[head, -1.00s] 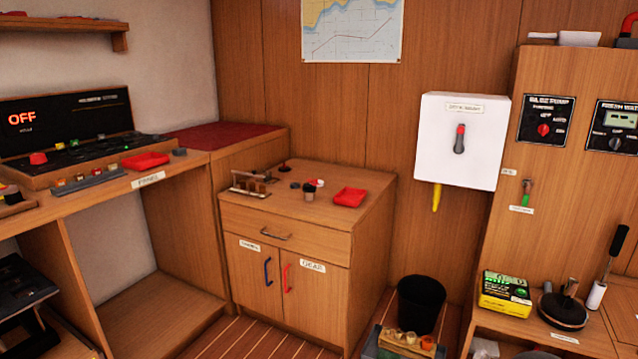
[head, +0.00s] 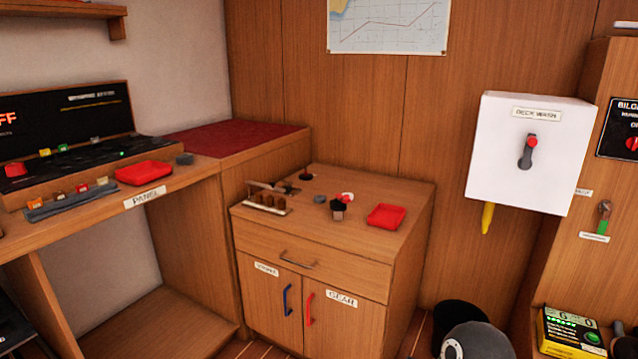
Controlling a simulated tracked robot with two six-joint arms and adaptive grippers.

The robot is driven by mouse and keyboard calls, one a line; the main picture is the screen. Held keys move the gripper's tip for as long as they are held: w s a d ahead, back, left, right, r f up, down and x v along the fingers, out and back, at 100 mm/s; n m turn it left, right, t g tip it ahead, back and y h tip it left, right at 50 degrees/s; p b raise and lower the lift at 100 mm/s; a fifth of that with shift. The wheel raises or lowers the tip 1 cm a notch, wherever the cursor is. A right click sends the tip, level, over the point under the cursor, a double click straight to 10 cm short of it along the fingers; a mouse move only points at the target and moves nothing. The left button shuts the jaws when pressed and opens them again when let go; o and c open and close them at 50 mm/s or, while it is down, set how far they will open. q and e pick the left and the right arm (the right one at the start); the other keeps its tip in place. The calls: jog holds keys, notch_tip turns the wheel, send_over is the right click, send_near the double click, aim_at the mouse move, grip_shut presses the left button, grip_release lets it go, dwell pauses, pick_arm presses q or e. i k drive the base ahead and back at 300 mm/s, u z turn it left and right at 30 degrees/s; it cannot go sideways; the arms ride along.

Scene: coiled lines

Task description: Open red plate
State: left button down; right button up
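Two flat red dish-like things are in view. One (head: 386,216) lies on top of the low wooden cabinet (head: 318,238); the other (head: 144,173) lies on the left counter beside the panel. The cabinet has two shut doors under a shut drawer (head: 312,260). The right door has a red handle (head: 309,310) and a GEAR label (head: 341,299); the left door has a blue handle (head: 288,299). I cannot tell which thing is the red plate. Neither gripper shows in the head view.
A white deck wash box (head: 530,150) with a red-tipped lever hangs on the wall. A dark bin (head: 457,314) stands right of the cabinet, partly hidden by a grey rounded part, probably mine. A small rack (head: 268,203) and several small items stand on the cabinet top.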

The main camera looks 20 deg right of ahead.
aim_at(347, 199)
jog(key=z, duration=0.05)
jog(key=i, duration=0.85)
jog(key=z, duration=0.4)
